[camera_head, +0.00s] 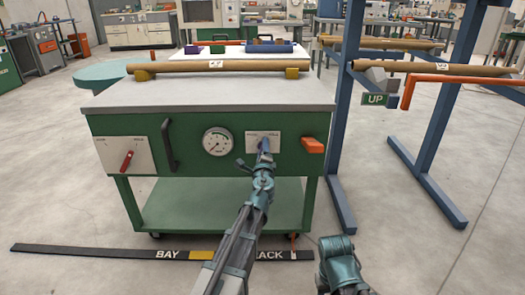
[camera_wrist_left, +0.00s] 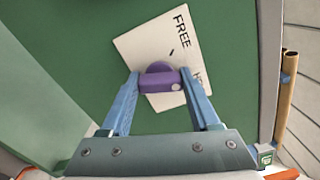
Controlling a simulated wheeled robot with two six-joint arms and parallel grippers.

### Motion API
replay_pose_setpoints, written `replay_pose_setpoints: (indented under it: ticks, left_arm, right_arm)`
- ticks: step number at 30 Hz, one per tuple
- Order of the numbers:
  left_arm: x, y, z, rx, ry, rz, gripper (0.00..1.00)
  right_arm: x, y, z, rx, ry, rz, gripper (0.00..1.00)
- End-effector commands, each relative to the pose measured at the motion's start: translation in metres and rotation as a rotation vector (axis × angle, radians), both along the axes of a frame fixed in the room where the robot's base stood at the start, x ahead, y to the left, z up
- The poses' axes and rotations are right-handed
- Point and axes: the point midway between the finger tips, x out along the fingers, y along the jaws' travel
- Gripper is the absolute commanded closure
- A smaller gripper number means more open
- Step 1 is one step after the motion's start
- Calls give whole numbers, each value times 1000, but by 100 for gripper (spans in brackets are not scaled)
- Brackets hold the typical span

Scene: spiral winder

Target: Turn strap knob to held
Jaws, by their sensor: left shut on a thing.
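The strap knob (camera_wrist_left: 158,81) is purple, with a white dot near its right end in the left wrist view. It sits on a white plate (camera_wrist_left: 150,48) that reads FREE, with a second label partly hidden by a finger. The dot lies on the side of that second label. My left gripper (camera_wrist_left: 161,84) is shut on the knob, one blue finger on each side. In the head view the plate (camera_head: 252,141) is on the cart's green front, and my left gripper (camera_head: 264,150) covers most of the knob.
The green cart (camera_head: 185,125) also carries a red knob (camera_head: 127,160), a black handle (camera_head: 169,145), a gauge (camera_head: 218,141) and an orange block (camera_head: 313,146). A long brown tube (camera_head: 215,65) lies on top. A blue rack (camera_head: 345,110) stands at the right.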

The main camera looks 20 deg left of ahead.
Motion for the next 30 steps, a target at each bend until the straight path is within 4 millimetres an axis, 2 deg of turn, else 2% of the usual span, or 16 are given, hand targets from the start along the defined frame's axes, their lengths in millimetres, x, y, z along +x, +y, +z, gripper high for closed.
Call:
replay_pose_setpoints:
  ticks: [6, 15, 30]
  left_arm:
    - [-1, -1, 0, 162, 46, -2, 93]
    - [-1, -2, 0, 310, 89, -2, 93]
    - [-1, -2, 0, 375, 108, -3, 93]
  right_arm:
    - [0, 0, 0, 0, 0, 0, 50]
    - [0, 0, 0, 0, 0, 0, 50]
    - [0, 0, 0, 0, 0, 0, 50]
